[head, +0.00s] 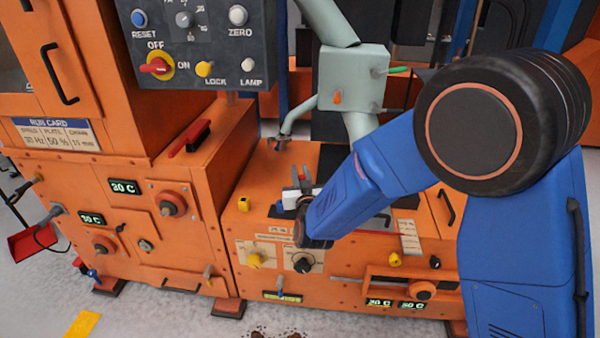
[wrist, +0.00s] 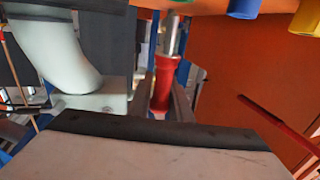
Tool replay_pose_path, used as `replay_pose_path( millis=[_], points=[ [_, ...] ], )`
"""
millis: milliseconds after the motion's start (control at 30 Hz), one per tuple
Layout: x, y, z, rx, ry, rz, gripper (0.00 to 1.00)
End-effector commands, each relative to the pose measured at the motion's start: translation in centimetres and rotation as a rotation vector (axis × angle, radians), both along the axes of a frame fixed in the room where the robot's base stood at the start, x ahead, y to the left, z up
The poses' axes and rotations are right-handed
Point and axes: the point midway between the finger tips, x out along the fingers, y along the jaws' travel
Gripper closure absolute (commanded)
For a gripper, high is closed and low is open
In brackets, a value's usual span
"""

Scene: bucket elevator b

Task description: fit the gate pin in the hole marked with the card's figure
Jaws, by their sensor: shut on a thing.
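My gripper (head: 303,180) is over the orange cabinet top in the middle of the head view. In the wrist view its dark fingers (wrist: 165,80) are shut on a red-handled pin with a metal shaft, which I take for the gate pin (wrist: 163,88). A bit of its red shows in the head view (head: 301,177). The run card (head: 57,133) is at the left; it reads about 30 Hz, 50 % and a blurred mm figure. A pale marked strip (head: 409,237) lies right of my arm. I cannot make out the numbered holes; my arm may cover them.
A control panel (head: 195,45) with knobs and a red switch hangs above. A pale green pipe and box (head: 352,78) stand behind my gripper. A red lever (head: 198,137) lies on the left cabinet. Yellow (head: 255,261) and black (head: 302,263) knobs sit on the front.

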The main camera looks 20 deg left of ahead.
Motion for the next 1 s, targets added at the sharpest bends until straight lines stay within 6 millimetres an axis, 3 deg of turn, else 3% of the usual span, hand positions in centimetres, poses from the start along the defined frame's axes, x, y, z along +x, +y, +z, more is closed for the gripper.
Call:
replay_pose_path(
  millis=[1000],
  points=[
    [0.0, 0.0, -2.1, 0.0, 0.001, 0.0, 1.0]
  ],
)
